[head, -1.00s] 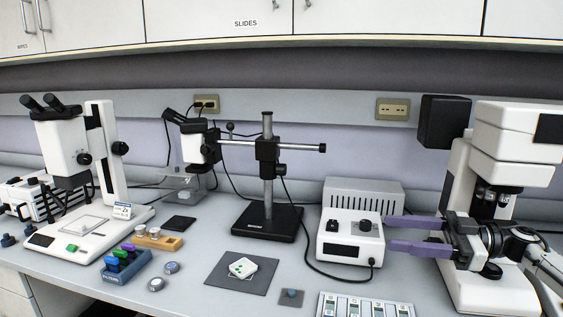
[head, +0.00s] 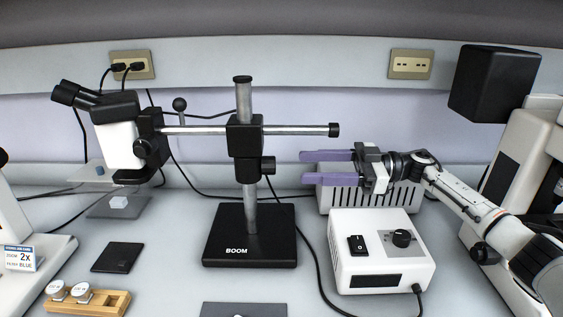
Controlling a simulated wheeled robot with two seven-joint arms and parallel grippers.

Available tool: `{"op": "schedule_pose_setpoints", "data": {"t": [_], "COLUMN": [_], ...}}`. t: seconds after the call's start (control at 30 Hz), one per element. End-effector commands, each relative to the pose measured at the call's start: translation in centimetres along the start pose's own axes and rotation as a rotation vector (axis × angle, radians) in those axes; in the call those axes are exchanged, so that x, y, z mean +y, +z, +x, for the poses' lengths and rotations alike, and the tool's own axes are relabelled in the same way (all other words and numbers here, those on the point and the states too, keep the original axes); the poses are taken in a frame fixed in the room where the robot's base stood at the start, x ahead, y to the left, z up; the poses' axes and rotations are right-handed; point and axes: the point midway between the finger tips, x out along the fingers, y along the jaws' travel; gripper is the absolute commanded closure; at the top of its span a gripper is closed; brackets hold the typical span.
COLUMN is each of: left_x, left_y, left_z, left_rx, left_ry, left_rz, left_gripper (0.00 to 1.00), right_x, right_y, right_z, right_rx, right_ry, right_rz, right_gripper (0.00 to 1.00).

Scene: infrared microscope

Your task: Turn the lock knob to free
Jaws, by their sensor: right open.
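The boom stand (head: 250,250) stands upright in the middle of the head view, with a steel post and a horizontal bar (head: 295,130). A black clamp block (head: 245,135) joins them. A black side knob (head: 268,166) sticks out to the right of the post, below the bar; no lock marking can be read on it. My right gripper (head: 303,168) is open and empty. Its two purple fingers point left toward this knob, with a visible gap between them and it. My left gripper is not in view.
A white control box (head: 378,285) with a switch and a dial sits below my right arm. A stereo microscope head (head: 120,135) hangs at the bar's left end. Cables (head: 315,240) run across the bench. A black box (head: 493,85) is at upper right.

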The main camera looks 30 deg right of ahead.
Motion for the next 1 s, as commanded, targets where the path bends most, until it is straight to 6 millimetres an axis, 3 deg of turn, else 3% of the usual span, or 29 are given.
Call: {"op": "schedule_pose_setpoints", "data": {"t": [0.1,0.3,0.73,1.0], "left_x": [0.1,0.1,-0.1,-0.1], "left_y": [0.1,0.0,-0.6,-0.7], "left_z": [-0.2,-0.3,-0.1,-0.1], "left_rx": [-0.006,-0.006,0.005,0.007], "left_ry": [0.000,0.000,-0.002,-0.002], "left_rz": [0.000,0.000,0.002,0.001], "left_gripper": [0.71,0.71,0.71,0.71], "right_x": [0.0,0.0,0.0,0.0], "right_y": [-0.2,-0.1,0.0,0.0], "right_z": [2.5,5.3,6.5,6.5], "right_rx": [0.006,0.003,0.000,0.001], "right_ry": [-0.002,0.000,0.001,0.001], "right_rz": [-0.001,0.000,0.000,0.000], "right_gripper": [0.49,0.49,0.49,0.90]}}
